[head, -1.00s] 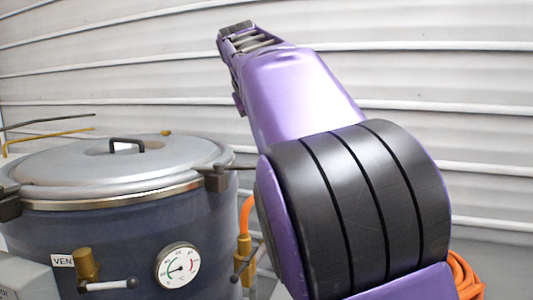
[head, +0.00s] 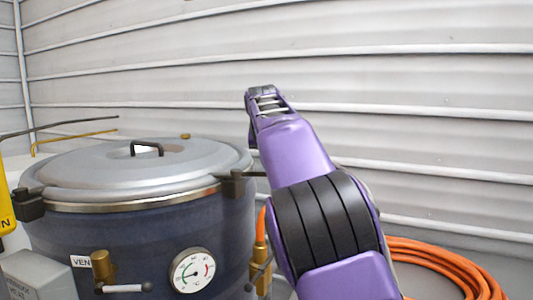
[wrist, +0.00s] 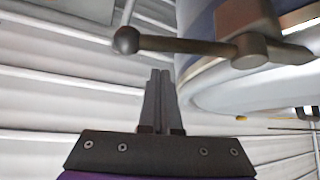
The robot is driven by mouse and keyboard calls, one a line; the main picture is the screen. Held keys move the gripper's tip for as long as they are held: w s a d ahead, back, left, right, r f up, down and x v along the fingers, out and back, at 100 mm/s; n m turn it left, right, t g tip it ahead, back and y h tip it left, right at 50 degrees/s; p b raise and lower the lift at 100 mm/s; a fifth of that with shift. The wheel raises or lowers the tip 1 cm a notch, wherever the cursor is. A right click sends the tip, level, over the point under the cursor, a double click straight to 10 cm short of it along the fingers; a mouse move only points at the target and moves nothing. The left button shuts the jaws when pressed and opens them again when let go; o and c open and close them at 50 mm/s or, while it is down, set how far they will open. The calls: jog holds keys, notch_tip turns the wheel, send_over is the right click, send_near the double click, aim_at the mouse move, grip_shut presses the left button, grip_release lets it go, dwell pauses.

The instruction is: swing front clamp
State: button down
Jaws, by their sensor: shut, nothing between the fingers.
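A dark blue vessel (head: 130,235) with a grey domed lid (head: 110,170) stands at left in the head view. A dark clamp (head: 236,184) sits on the right of its rim, with a thin bar reaching right behind my arm; another clamp (head: 30,204) is at the left rim. I cannot tell which the task calls the front clamp. In the wrist view a brown clamp (wrist: 262,48) has a bar ending in a dark ball (wrist: 126,40). My gripper (wrist: 160,72) is shut and empty, its fingertips just below that bar in the picture; contact is unclear.
A gauge (head: 193,271) and a brass valve (head: 104,268) are on the vessel's front. Another brass valve (head: 260,256) with an orange hose stands beside it. A coiled orange hose (head: 440,262) lies at right. A slatted wall (head: 400,110) closes off the back.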

jog(key=shift+s+d+f+b, duration=0.15)
jog(key=shift+s+b, duration=0.25)
jog(key=shift+s, duration=1.3)
jog(key=shift+s+f, duration=0.1)
jog(key=shift+s, duration=0.05)
jog(key=shift+h, duration=0.3)
